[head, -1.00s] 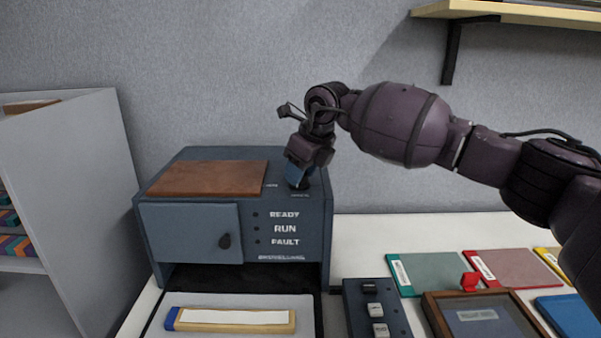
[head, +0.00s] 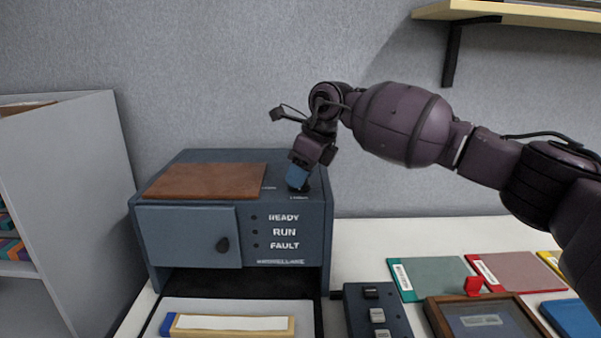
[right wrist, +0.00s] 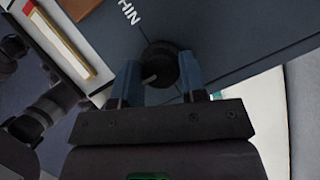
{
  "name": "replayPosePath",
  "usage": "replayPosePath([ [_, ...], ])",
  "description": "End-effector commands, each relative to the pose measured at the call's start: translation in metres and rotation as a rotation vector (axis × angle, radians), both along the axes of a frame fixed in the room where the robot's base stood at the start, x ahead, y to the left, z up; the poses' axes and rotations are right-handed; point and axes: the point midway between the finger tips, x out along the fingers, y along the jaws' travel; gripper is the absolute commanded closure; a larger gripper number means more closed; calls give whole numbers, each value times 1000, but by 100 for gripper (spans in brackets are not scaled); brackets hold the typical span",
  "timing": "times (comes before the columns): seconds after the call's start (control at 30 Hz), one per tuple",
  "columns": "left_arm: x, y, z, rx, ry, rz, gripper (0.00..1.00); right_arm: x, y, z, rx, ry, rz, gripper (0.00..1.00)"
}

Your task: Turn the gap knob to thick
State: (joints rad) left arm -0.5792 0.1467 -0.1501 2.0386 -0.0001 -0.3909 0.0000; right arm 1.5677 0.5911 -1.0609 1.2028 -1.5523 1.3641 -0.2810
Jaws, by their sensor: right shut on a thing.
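The gap knob (right wrist: 161,62) is a round, dark knob on top of the blue-grey machine (head: 180,220), near its right side. In the right wrist view a pale pointer line shows on it, and the letters "HIN" are printed on the machine top nearby. My right gripper (head: 298,182) reaches down onto the knob, and its blue fingers (right wrist: 158,82) sit on either side of it, shut on it. In the head view the gripper mostly hides the knob. The word for the thick end cannot be read.
A brown board (head: 207,181) lies on the machine's top, left of the knob. A tray (head: 230,306) with a book-like item sits below. A switch box (head: 362,303), coloured folders (head: 432,277) and a framed panel (head: 485,318) lie to the right. A grey shelf unit (head: 75,200) stands left.

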Motion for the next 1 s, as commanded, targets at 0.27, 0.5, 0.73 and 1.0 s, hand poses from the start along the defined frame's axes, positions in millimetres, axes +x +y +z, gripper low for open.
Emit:
replayPosePath([
  [0.27,0,0,-1,0,2,0,27,0,0,0,0,-1,1,37],
  [0.5,0,0,-1,0,2,0,27,0,0,1,1,-1,0,37],
  [0.73,1,0,2,0,-2,1,27,-3,-9,25,0,-5,-1,37],
  [1.0,1,0,4,0,-3,1,27,-10,-27,70,0,-4,-2,37],
])
